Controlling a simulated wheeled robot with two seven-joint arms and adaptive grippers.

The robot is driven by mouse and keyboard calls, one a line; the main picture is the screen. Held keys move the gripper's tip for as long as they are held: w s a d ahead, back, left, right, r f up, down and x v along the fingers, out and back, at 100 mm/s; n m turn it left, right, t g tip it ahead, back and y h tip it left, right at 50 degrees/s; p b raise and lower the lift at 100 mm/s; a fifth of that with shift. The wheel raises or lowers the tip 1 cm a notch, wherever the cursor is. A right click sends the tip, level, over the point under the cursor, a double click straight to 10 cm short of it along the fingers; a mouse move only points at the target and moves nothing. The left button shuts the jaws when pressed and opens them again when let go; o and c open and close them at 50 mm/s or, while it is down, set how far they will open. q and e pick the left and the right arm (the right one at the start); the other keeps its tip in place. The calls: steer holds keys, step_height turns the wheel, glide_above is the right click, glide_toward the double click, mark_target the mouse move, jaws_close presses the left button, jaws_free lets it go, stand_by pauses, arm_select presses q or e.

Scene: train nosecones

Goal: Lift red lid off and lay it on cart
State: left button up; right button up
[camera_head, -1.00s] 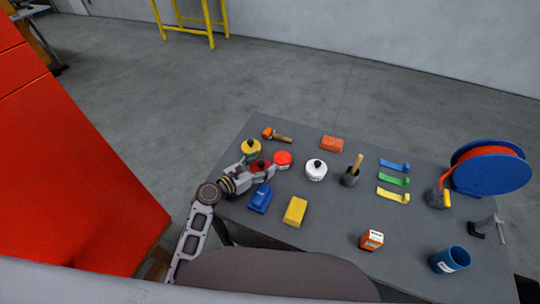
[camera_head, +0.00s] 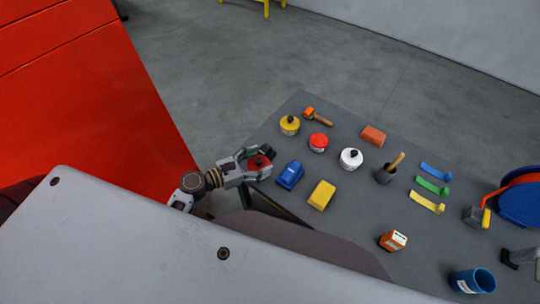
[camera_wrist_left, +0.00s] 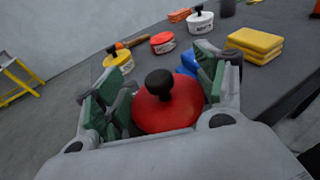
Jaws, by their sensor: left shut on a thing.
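My left gripper (camera_head: 264,160) is shut on the red lid (camera_head: 257,163), a round red disc with a black knob. In the left wrist view the lid (camera_wrist_left: 170,108) sits between the green finger pads, knob up. In the head view it shows at the left edge of the grey cart (camera_head: 337,213); its height above the cart is hard to tell. The red pot (camera_head: 318,143) stands on the cart, apart from the gripper, with no knob on top; it also shows in the left wrist view (camera_wrist_left: 163,43).
A yellow pot (camera_head: 289,126) and a white pot (camera_head: 350,159) flank the red pot. A blue block (camera_head: 290,176) and a yellow block (camera_head: 321,195) lie near the gripper. A hammer (camera_head: 317,116) lies behind. Bare cart top shows right of the yellow block.

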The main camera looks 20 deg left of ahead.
arm_select(q)
steer(key=shift+f+v, duration=0.2)
steer(key=shift+v, duration=1)
steer(key=shift+f+v, duration=0.25)
steer(key=shift+v, duration=0.95)
steer(key=shift+a, duration=0.1)
steer(key=shift+s, duration=0.1)
